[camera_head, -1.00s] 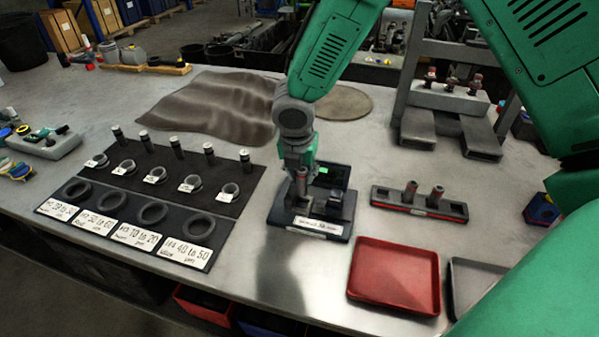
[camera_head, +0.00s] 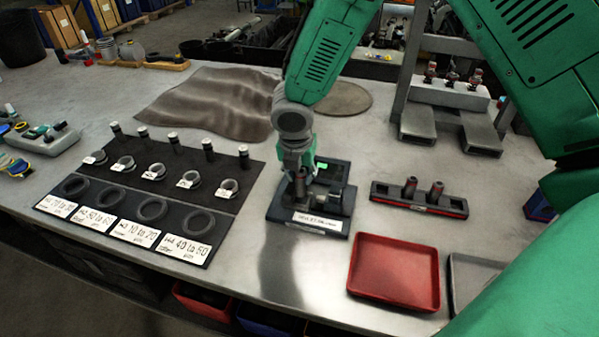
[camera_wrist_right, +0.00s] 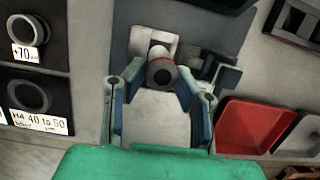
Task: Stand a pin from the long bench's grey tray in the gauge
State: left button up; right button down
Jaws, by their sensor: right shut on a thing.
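My right gripper (camera_head: 299,176) is shut on a dark pin (camera_head: 301,184) with a reddish band, held upright over the gauge. The gauge (camera_head: 335,224) is a dark block with a white front label and a small green display. The wrist view shows the pin (camera_wrist_right: 161,73) end-on between the fingers (camera_wrist_right: 160,90), over a light part of the gauge. Whether the pin's foot touches the gauge is hidden. The grey tray (camera_head: 462,277) is at the right, mostly hidden behind my arm. My left gripper is not in view.
A dark rack (camera_head: 388,193) holds two pins right of the gauge. A red tray (camera_head: 394,272) lies in front of it. A black board (camera_head: 232,205) with rings, pins and labels lies left. A brown mat (camera_head: 215,105) and a grey press stand (camera_head: 450,120) are behind.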

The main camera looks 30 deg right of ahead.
jog(key=shift+f, duration=0.4)
jog(key=shift+f, duration=0.35)
jog(key=shift+f, duration=0.2)
dwell(0.6)
jog(key=shift+f, duration=0.4)
dwell(0.5)
jog(key=c, duration=0.8)
grip_release()
jog(key=shift+f, duration=0.1)
